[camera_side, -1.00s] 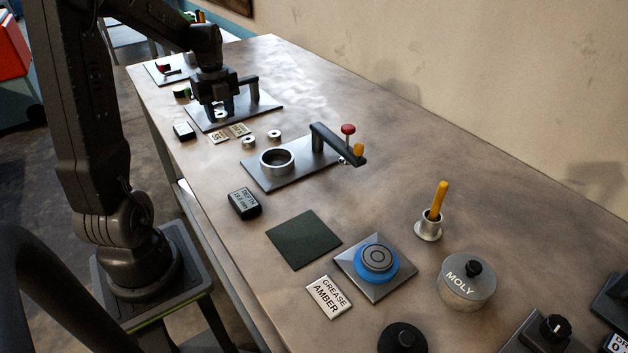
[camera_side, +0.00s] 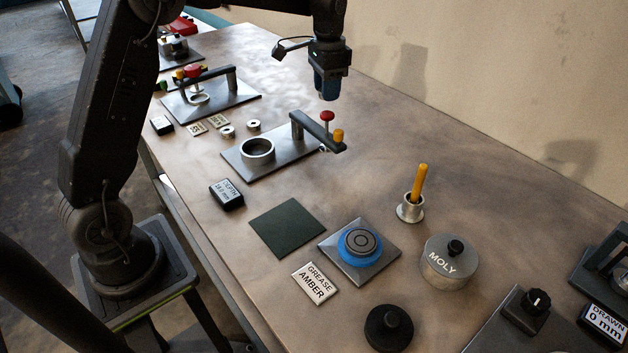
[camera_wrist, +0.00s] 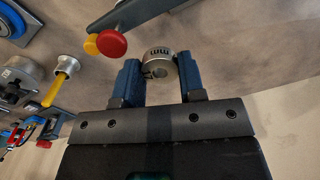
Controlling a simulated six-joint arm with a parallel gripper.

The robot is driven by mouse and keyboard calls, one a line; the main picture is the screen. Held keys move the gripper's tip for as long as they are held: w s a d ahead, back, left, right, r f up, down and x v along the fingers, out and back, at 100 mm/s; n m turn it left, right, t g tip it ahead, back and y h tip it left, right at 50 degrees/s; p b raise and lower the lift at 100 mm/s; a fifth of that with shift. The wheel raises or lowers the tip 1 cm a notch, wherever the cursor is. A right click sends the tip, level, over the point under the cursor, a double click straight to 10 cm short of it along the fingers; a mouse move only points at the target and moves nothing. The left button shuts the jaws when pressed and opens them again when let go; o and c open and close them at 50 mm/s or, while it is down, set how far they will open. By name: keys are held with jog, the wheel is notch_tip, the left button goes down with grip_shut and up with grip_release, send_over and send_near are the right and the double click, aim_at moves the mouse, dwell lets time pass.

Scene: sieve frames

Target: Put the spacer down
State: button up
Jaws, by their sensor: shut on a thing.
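My gripper (camera_side: 328,92) is in the air above the far part of the bench, behind the middle station's lever arm. In the wrist view my gripper (camera_wrist: 163,75) is shut on the spacer (camera_wrist: 160,63), a short metal cylinder with "mm" lettering on it, held between the blue fingertips. In the side view the fingers hide the spacer. Two small metal rings (camera_side: 254,125) lie loose on the bench left of the middle station, apart from my gripper.
The middle station (camera_side: 282,158) has a metal ring cup (camera_side: 258,150) and a lever with a red knob (camera_side: 327,116). A dark green mat (camera_side: 288,228), a blue-ringed plate (camera_side: 360,245), a MOLY tin (camera_side: 448,262) and a cup with a yellow stick (camera_side: 411,205) stand nearer. The bench along the wall is clear.

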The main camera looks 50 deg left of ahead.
jog(key=w+d+f+n, duration=0.2)
jog(key=d+n, duration=0.1)
jog(key=d, duration=0.1)
send_over(373, 188)
jog(key=shift+n, duration=0.4)
notch_tip(373, 188, down, 8)
jog(key=shift+f, duration=2.25)
jog(key=shift+f, duration=0.15)
jog(key=o, duration=1)
jog(key=shift+c, duration=0.2)
